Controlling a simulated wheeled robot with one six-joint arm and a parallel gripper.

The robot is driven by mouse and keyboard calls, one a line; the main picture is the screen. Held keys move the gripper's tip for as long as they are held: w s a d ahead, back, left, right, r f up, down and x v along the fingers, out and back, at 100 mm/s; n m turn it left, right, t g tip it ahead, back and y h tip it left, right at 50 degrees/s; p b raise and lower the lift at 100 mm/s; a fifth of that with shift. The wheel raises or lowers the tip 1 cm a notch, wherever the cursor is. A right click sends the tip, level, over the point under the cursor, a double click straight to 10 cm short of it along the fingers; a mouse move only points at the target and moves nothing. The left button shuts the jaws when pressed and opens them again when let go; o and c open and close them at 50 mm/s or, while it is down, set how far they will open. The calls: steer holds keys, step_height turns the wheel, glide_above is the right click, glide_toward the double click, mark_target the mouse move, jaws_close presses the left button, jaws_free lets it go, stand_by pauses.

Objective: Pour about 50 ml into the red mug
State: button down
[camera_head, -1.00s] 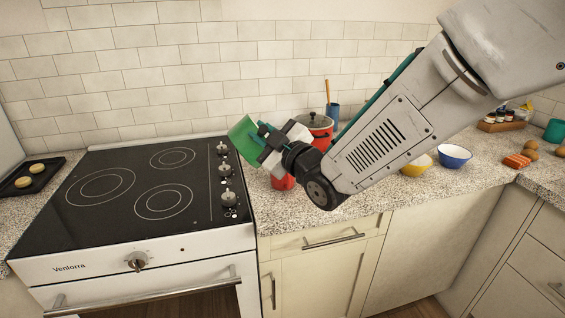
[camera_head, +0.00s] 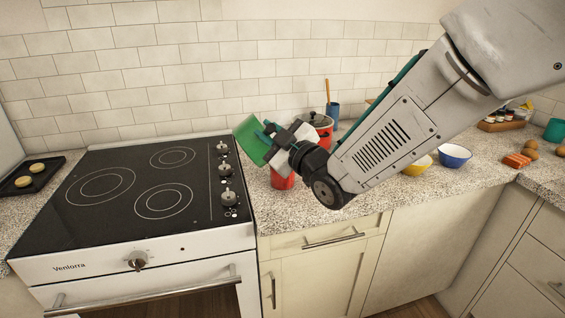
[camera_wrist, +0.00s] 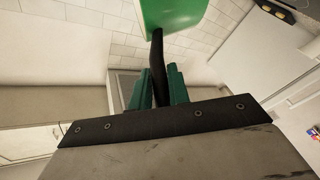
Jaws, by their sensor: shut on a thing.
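My gripper (camera_head: 268,135) is shut on a green container (camera_head: 250,142) and holds it tilted above the counter. In the wrist view the green container (camera_wrist: 172,12) shows at the top, with its dark handle (camera_wrist: 157,70) between my green fingers (camera_wrist: 160,88). The red mug (camera_head: 282,180) stands on the counter just right of the stove, under my gripper. Its upper part is hidden by the gripper and container. The container's opening and any liquid cannot be made out.
A black stove top (camera_head: 140,190) lies to the left. A red pot (camera_head: 322,128) with a lid stands behind my gripper. A blue cup (camera_head: 332,111), a yellow bowl (camera_head: 417,166) and a blue-and-white bowl (camera_head: 454,156) stand farther right. The counter front (camera_head: 310,212) is clear.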

steer(key=shift+w+d+m+p, duration=0.15)
steer(key=shift+d+m+p, duration=0.15)
steer(key=shift+d+p, duration=0.05)
stand_by(0.8)
steer(key=shift+s+a+r+n, duration=0.15)
steer(key=shift+a+r+n, duration=0.05)
steer(key=shift+a+n, duration=0.2)
steer(key=shift+s+a+r+n, duration=0.1)
steer(key=shift+a+r+n, duration=0.05)
steer(key=shift+a+n, duration=0.2)
steer(key=s+a+f+n+g+h, duration=0.1)
steer(key=s+a+f+n+g, duration=0.1)
steer(key=a+f+n, duration=0.3)
steer(key=shift+s+a+f+n+b, duration=0.2)
steer(key=shift+a+f+n+b, duration=0.2)
steer(key=shift+a+f, duration=0.6)
